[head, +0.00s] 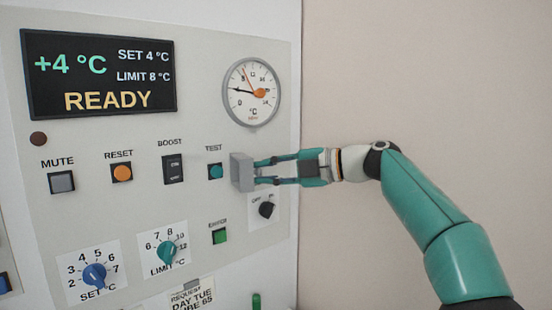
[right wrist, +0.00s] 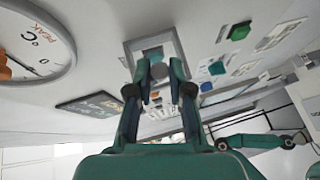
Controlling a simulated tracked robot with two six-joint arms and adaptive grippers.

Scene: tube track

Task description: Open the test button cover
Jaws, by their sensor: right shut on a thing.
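The TEST button (head: 215,171) is a small teal square under the TEST label on the panel, and its face shows uncovered. The grey cover (head: 241,171) stands out from the panel just right of the button, swung to the side. My right gripper (head: 258,171) reaches in from the right and is shut on the cover. In the right wrist view my right gripper (right wrist: 159,78) has its fingertips close together on a small grey part, with the grey square frame behind it. The fingers hide part of the cover.
A round gauge (head: 251,92) is above the gripper and a dark rotary knob (head: 267,209) is just below it. The BOOST switch (head: 173,169), RESET button (head: 122,173) and green button (head: 220,236) are nearby. The wall at the right is bare.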

